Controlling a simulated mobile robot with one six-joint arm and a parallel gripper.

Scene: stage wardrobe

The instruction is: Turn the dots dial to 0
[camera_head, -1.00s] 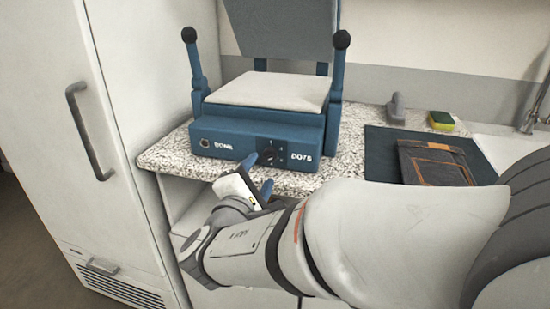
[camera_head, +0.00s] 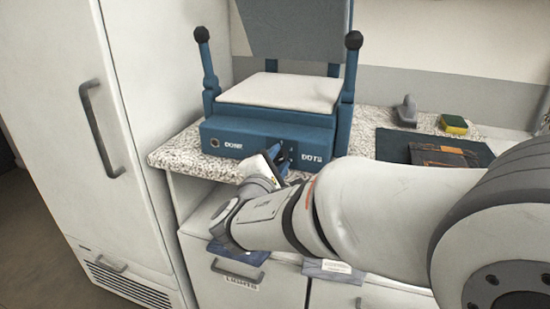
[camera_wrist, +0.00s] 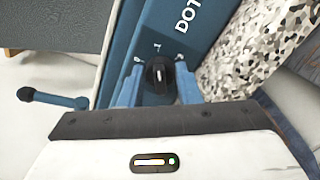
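The dots dial (camera_wrist: 158,76) is a round black knob on the front of a blue press (camera_head: 240,137), beside the lettering DOTS. In the wrist view it has a pale pointer line and small scale marks around it. My gripper (camera_wrist: 158,92) has blue fingers, one on each side of the dial, with small gaps visible, so it looks open around the knob. I cannot tell whether the fingers touch it. In the head view my gripper (camera_head: 277,158) is at the press front and hides most of the dial.
The press stands on a speckled counter (camera_head: 180,152) with a raised lid and two black-knobbed levers. A dark mat (camera_head: 395,147) with a folded dark item (camera_head: 437,155), a grey tool (camera_head: 407,110) and a sponge (camera_head: 453,124) lie to the right. A white cabinet (camera_head: 65,130) stands left.

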